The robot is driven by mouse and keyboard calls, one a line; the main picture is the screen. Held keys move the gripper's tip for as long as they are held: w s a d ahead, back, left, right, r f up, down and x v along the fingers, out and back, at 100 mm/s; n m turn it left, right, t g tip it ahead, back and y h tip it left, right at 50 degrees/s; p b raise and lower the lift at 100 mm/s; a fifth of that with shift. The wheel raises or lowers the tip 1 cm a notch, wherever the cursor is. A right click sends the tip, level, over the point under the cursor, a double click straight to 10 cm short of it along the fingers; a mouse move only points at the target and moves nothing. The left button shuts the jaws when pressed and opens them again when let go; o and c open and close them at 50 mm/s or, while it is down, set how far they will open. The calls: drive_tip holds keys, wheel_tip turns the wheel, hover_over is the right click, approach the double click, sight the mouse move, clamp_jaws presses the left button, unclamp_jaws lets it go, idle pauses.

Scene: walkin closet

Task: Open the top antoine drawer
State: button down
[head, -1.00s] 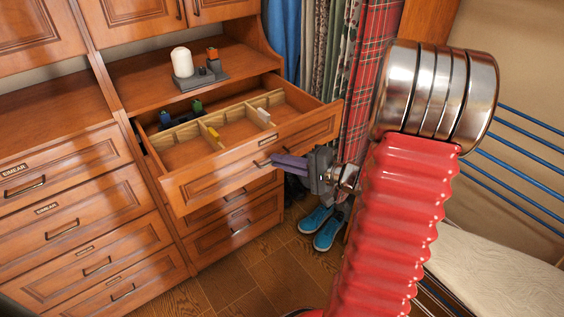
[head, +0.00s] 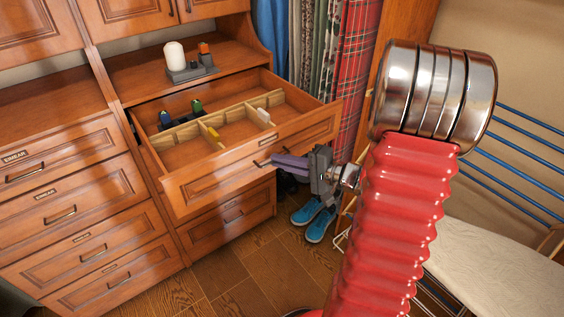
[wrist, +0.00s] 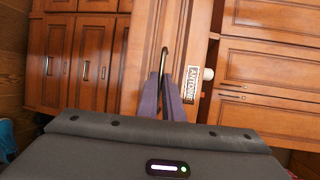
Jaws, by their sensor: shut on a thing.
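The top antoine drawer (head: 250,153) is pulled well out of the right-hand cabinet in the head view. Its divided inside shows wooden partitions and small items. In the wrist view the drawer front (wrist: 182,35) carries an ANTOINE label (wrist: 193,82) and a dark bar handle (wrist: 164,58). My gripper (head: 275,161) is at the drawer front, its purple fingers shut on the handle. The fingers also show in the wrist view (wrist: 163,84), one on each side of the handle. They partly hide the handle in the head view.
Closed drawers labelled EIMEAR (head: 15,156) are at left. Blue shoes (head: 313,220) lie on the floor.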

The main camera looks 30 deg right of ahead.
drive_tip(key=c, duration=1.9)
unclamp_jaws()
drive_tip(key=shift+f, duration=0.1)
drive_tip(key=shift+s, duration=0.1)
drive_tip(key=v, duration=1.3)
drive_tip(key=shift+s+d, duration=0.15)
drive_tip(key=shift+s, duration=0.1)
